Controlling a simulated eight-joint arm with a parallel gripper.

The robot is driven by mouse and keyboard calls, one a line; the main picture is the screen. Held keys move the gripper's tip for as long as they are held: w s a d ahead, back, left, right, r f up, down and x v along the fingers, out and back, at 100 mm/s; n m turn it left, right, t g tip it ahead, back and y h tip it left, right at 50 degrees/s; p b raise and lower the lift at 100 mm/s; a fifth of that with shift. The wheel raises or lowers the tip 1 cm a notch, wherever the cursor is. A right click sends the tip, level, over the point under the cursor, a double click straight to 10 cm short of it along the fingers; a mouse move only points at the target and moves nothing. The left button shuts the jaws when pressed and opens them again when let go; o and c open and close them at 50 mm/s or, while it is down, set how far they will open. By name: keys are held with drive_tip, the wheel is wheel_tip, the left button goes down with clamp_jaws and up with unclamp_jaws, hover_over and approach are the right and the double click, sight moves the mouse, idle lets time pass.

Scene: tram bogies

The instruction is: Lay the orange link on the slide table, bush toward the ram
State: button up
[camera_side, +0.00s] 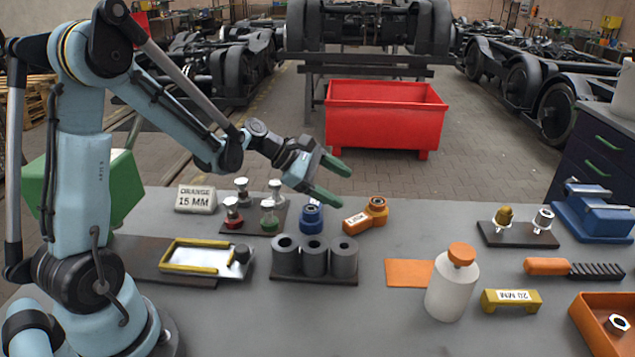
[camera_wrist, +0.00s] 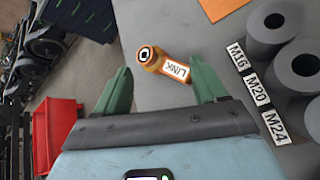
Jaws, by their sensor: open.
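The orange link (camera_side: 366,215) lies on the bench right of the grey cylinders, its round bush end up and to the right and its white label facing forward. In the wrist view the link (camera_wrist: 165,64) lies beyond and between the open green fingertips. My gripper (camera_side: 332,183) is open and empty, above and left of the link. It also shows in the wrist view (camera_wrist: 165,82).
Three grey cylinders (camera_side: 314,256) stand on a dark base between slide table and link. A blue part (camera_side: 311,214) and several knobbed pieces (camera_side: 269,214) stand behind them. A white bottle (camera_side: 449,285) stands right, by an orange mat (camera_side: 408,273).

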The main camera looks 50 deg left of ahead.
drive_tip(key=s+d+r+m+y, duration=0.1)
drive_tip(key=s+m+y, duration=0.1)
drive_tip(key=s+m, duration=0.3)
drive_tip(key=s+d+r+m+g+y, duration=0.1)
drive_tip(key=s+d+m+y, duration=0.1)
drive_tip(key=s+m, duration=0.3)
drive_tip(key=s+d+r+m+y, duration=0.1)
drive_tip(key=s+m, duration=0.4)
drive_tip(key=m, duration=0.5)
drive_tip(key=shift+s+d+r+m+g+y, duration=0.3)
drive_tip(key=shift+r+y, duration=0.15)
drive_tip(key=shift+y, duration=0.35)
drive_tip(key=shift+s+a+m, duration=0.2)
drive_tip(key=shift+s+m, duration=0.2)
drive_tip(key=shift+m, duration=0.4)
drive_tip(key=shift+c, duration=0.7)
